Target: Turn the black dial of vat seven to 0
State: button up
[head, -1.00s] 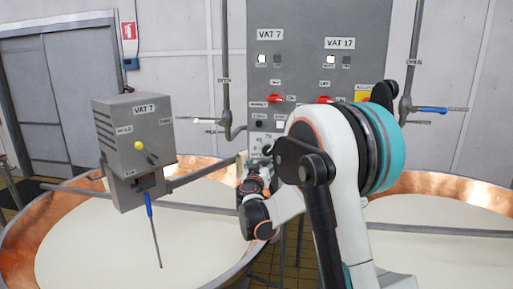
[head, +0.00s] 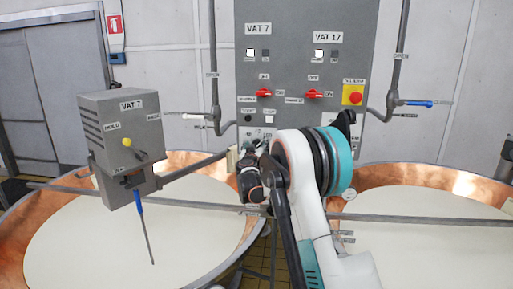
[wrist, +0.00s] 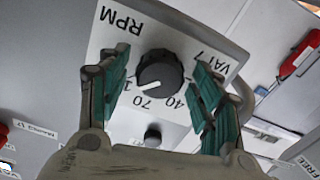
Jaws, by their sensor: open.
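The black dial (wrist: 160,71) sits on a white plate marked RPM and VAT 7 in the wrist view, which sees it upside down. Numbers including 40 and 70 ring it. Its white mark points to the lower left of the picture, between the 70 and a partly hidden number beginning with 1. My gripper (wrist: 158,90) is open, with one teal-padded finger on each side of the dial. I see gaps between the pads and the dial; contact is not clear. In the head view my arm hides the dial and most of the gripper.
The grey control panel (head: 290,60) carries red switches (head: 263,94) and a yellow-backed red button (head: 353,95). A smaller black knob (wrist: 152,135) is near the dial. A grey VAT 7 box (head: 118,120) hangs over the left copper vat (head: 185,158). Rails cross both vats.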

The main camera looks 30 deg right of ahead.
jog(key=c, duration=1.1)
jog(key=shift+o, duration=0.2)
jog(key=shift+n, duration=0.4)
jog(key=shift+f+n+b, duration=0.2)
jog(key=shift+n+b, duration=3.25)
jog(key=shift+n, duration=9.65)
jog(key=o, duration=1.1)
jog(key=shift+c, duration=0.2)
